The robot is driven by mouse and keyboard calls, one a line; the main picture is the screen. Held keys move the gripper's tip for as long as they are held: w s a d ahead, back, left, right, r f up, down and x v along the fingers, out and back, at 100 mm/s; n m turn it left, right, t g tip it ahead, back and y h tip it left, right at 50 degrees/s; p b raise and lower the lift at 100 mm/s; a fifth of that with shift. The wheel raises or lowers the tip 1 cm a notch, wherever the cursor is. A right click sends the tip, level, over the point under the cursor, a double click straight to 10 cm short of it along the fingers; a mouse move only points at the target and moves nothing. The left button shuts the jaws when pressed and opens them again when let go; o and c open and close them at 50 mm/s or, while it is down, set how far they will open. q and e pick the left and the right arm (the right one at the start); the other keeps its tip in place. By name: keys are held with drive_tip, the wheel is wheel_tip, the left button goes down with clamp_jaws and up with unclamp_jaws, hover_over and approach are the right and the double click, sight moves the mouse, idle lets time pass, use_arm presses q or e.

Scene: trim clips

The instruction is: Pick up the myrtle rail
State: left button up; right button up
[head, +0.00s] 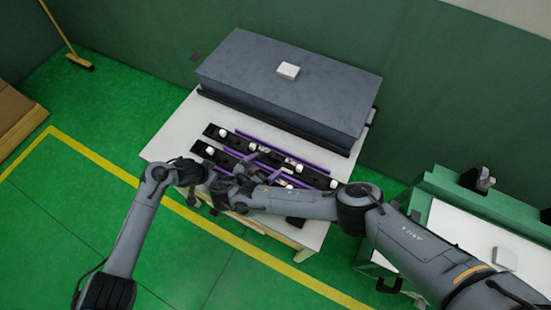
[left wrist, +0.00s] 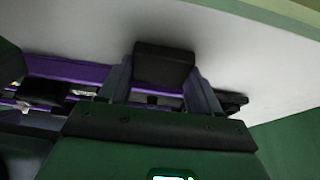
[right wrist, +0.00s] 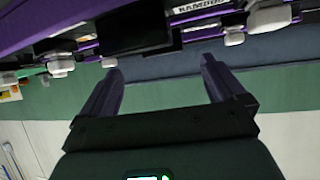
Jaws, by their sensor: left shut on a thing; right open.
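Several long purple and black rails (head: 283,152) lie side by side on the white table; I cannot tell which is the myrtle rail. My left gripper (left wrist: 162,85) is shut on a black block-like piece (left wrist: 165,65), with purple and black rail parts behind it. Whether that piece is a rail end is not clear. In the head view the left gripper (head: 192,172) is at the rails' left ends. My right gripper (right wrist: 163,78) is open and empty, facing rails with white clips (right wrist: 268,20). One label there reads "BAMBOO". In the head view it covers the rails' near side.
A large grey box (head: 290,85) with a small white block (head: 288,70) on top stands behind the rails. The white table (head: 165,145) is bare at its left edge. A green-framed station (head: 465,215) stands at right. The two hands are close together.

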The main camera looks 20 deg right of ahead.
sight(275, 156)
drive_tip(key=shift+x, duration=2.7)
drive_tip(key=shift+w+r, duration=0.1)
drive_tip(key=shift+w, duration=0.1)
drive_tip(key=shift+c, duration=0.5)
drive_tip(key=shift+a, duration=0.1)
drive_tip(key=c, duration=1.3)
drive_tip(key=shift+o, duration=0.2)
drive_tip(key=shift+r, duration=0.15)
wheel_tip(275, 156, up, 10)
use_arm(q)
drive_tip(key=o, duration=1.3)
drive_tip(key=shift+c, duration=0.2)
